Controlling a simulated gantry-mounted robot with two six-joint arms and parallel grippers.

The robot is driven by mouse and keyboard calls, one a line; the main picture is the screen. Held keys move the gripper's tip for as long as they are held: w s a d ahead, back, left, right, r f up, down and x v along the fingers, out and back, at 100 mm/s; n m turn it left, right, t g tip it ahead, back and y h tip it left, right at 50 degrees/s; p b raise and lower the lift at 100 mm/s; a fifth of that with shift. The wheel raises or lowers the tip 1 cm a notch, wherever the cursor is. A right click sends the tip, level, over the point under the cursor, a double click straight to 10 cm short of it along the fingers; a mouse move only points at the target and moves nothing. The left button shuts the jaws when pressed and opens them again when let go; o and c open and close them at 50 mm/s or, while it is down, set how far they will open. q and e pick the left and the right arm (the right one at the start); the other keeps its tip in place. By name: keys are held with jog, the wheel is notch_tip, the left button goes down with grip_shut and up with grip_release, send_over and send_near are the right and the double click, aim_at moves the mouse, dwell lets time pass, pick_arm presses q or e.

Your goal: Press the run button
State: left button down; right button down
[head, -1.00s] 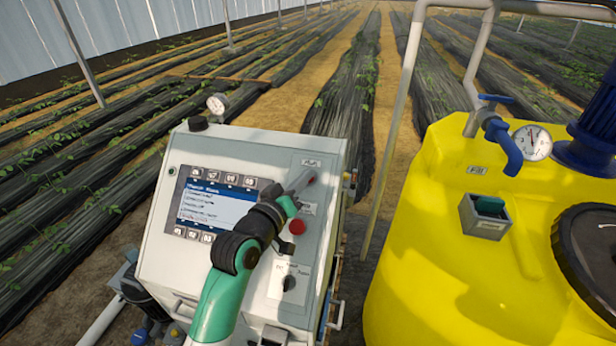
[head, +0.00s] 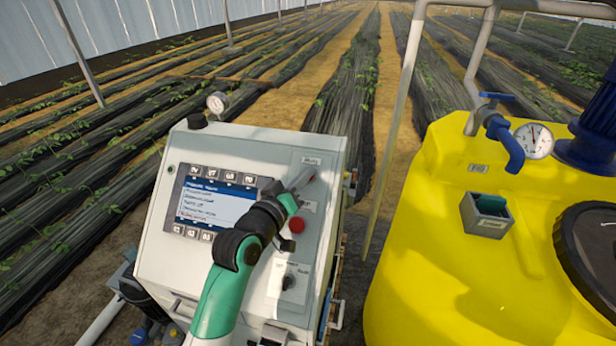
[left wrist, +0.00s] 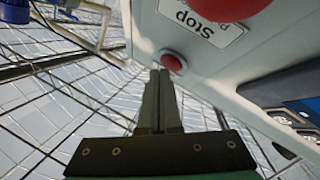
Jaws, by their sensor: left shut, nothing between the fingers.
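The grey control cabinet (head: 240,262) has a screen (head: 212,204) on its sloped face. My left gripper (head: 306,178) is shut and empty, its tips over the upper right of that face. In the left wrist view the shut fingertips (left wrist: 160,74) lie at a small red button or lamp (left wrist: 171,62); I cannot tell if they touch it. A Stop label (left wrist: 202,18) and a larger red button (left wrist: 225,6) are beside it; that red button also shows in the head view (head: 297,230). No run button can be picked out; my gripper and arm cover part of the panel.
A selector knob (head: 288,283) is low on the panel, right of my arm. A yellow tank (head: 425,255) with a blue valve (head: 500,140) and a white pipe frame (head: 402,95) are to the right.

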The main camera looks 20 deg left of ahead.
pick_arm(q)
jog(key=shift+w+f+b, duration=0.25)
jog(key=shift+f+b, duration=0.05)
jog(key=shift+b, duration=0.1)
dwell(0.7)
jog(key=shift+s+r+p, duration=0.55)
jog(key=shift+r+p, duration=0.05)
jog(key=shift+p, duration=0.5)
jog(key=s+r+p, duration=0.1)
jog(key=r+p, duration=0.1)
jog(key=p, duration=0.1)
jog(key=s+r+p, duration=0.1)
jog(key=s+p, duration=0.1)
jog(key=p, duration=0.1)
jog(key=shift+s+r, duration=0.2)
jog(key=shift+r, duration=0.15)
